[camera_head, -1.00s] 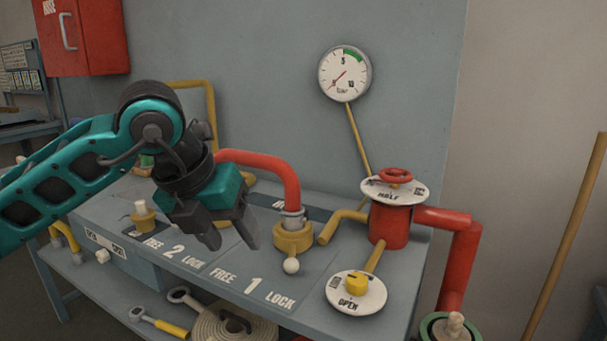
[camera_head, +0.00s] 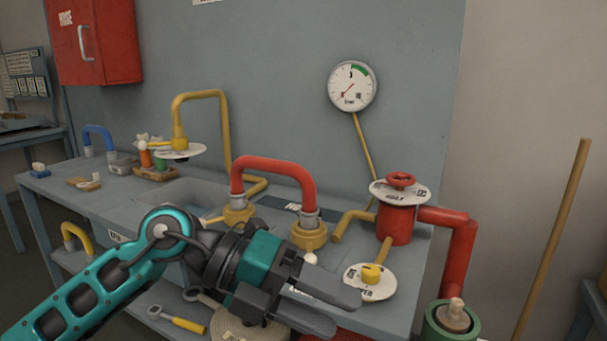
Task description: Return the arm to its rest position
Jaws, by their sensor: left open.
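My left arm comes in from the lower left in teal and black. Its left gripper (camera_head: 322,310) is open and empty, in front of the bench's front edge, with its fingers pointing right. Behind it, the red curved hose (camera_head: 273,166) arches between two brass couplings on the grey bench (camera_head: 80,199). The gripper and wrist cover part of the bench front and its lettering. I see a gap between the gripper and the hose in the picture. My right gripper is not in view.
A red valve (camera_head: 394,222) with a round plate and a yellow-knobbed dial (camera_head: 370,273) stand at the bench's right. A gauge (camera_head: 352,87) hangs on the grey panel. A yellow pipe (camera_head: 203,95) rises at the back left. A wrench (camera_head: 180,322) and coiled hose (camera_head: 240,328) lie on the lower shelf.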

